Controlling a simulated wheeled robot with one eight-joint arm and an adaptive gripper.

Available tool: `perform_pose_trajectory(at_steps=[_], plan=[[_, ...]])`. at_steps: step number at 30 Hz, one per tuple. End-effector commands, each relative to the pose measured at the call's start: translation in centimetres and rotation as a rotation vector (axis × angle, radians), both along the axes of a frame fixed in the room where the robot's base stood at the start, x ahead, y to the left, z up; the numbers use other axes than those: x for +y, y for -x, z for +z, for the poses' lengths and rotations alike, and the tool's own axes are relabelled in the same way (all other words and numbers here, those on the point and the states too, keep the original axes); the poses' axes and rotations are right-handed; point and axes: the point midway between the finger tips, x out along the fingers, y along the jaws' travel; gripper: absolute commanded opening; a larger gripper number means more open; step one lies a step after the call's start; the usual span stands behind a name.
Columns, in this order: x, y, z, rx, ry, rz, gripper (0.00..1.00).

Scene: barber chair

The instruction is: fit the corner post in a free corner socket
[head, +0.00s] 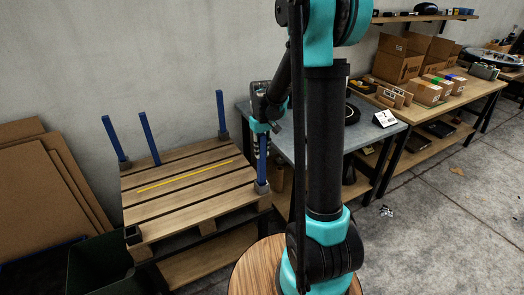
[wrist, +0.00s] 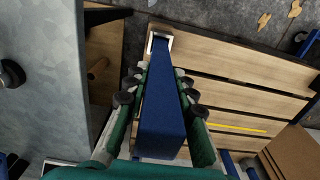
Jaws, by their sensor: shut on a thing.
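My gripper (wrist: 160,108) is shut on a blue corner post (wrist: 161,112), with its fingers along both sides. The post also shows in the head view (head: 262,158), close to upright over the pallet's right front corner. Its lower end meets the grey socket (wrist: 150,42) there and appears inside the rim; how deep I cannot tell. That socket shows in the head view (head: 262,187) too. The wooden pallet (head: 180,184) has blue posts at its back left (head: 114,138) and back right (head: 220,112) corners. The front left socket (head: 132,235) is empty.
Another blue post (head: 149,138) leans near the pallet's back edge. A yellow strip (head: 185,176) lies across the slats. A grey table (head: 292,130) stands close on the right, cardboard sheets (head: 40,190) on the left, and a dark green bin (head: 95,265) at front left.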

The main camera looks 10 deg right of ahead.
Motion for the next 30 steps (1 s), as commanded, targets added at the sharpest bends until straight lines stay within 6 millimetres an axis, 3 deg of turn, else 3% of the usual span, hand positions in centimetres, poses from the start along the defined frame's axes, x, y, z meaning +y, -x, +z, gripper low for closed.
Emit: perform_pose_trajectory(at_steps=[5,6,11,23,30], plan=[[0.0,0.0,-0.2,0.0,0.0,0.0,0.0],[0.0,0.0,-0.3,0.0,0.0,0.0,0.27],[0.0,0.0,-0.2,0.0,0.0,0.0,0.46],[0.0,0.0,0.5,0.0,0.0,0.0,0.46],[0.0,0.0,4.3,0.0,0.0,0.0,0.46]])
